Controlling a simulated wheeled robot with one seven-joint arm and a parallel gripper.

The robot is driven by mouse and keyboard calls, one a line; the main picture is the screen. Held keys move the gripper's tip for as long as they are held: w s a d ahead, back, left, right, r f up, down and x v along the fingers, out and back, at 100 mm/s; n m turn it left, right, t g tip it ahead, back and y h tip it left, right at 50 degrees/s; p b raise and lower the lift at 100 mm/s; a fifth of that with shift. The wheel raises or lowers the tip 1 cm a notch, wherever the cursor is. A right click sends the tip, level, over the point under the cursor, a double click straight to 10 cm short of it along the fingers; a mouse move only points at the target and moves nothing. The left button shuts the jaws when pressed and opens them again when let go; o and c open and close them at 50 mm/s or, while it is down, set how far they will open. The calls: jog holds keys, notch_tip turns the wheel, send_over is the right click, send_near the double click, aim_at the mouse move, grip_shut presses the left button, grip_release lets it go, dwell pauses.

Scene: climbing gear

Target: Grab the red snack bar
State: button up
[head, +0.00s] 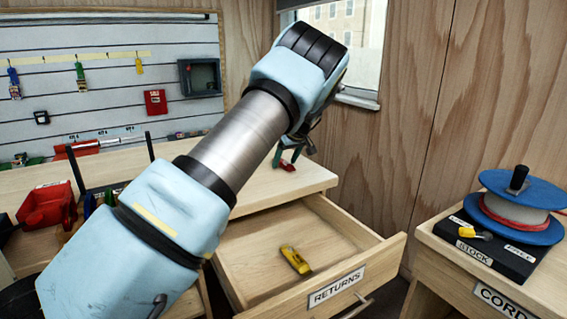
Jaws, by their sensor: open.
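A small red piece (287,166) lies on the far workbench near its right end, partly hidden. It may be the red snack bar, but it is too small to tell. My gripper (297,150) hangs from the raised arm close above or behind this piece. The gripper is open and mostly hidden by my own wrist. I cannot tell whether it touches the red piece.
An open drawer labelled RETURNS (392,252) juts out below the bench, with a yellow item (295,260) inside. At right, a blue cord spool (520,205) stands on another cabinet. Red bins (46,206) stand at left. A tool wall (110,70) is behind.

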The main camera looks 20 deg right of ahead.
grip_shut()
dwell(0.6)
